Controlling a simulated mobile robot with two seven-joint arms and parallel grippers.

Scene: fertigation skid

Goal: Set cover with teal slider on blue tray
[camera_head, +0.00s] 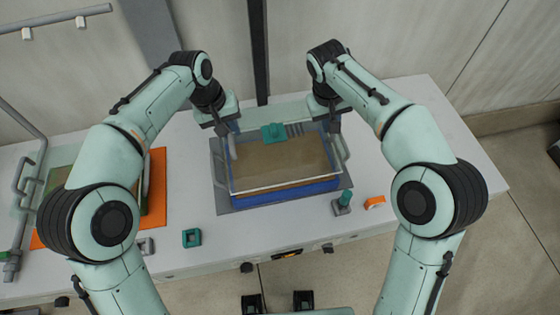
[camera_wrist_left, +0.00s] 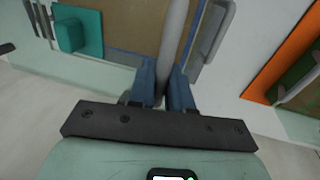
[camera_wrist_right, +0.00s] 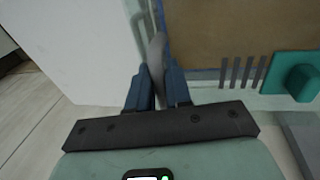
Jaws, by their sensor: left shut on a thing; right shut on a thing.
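A clear cover (camera_head: 283,186) with a teal slider (camera_head: 272,132) lies over the blue tray (camera_head: 290,199). The slider also shows in the left wrist view (camera_wrist_left: 78,30) and right wrist view (camera_wrist_right: 294,76). Brown contents show through the cover. I cannot tell whether the cover's rim touches the tray or hovers slightly above it. My left gripper (camera_head: 226,130) is shut on the cover's left grey handle (camera_wrist_left: 173,40). My right gripper (camera_head: 334,128) is shut on the right grey handle (camera_wrist_right: 157,52). The grippers partly hide the far corners.
The tray stands on a grey plate (camera_head: 218,172) on a white bench (camera_head: 420,110). A second tray on an orange mat (camera_head: 157,190) is at left. A teal square part (camera_head: 192,238), a teal-topped piece (camera_head: 345,200) and an orange piece (camera_head: 375,203) lie near the front edge. A dark post (camera_head: 259,60) rises behind.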

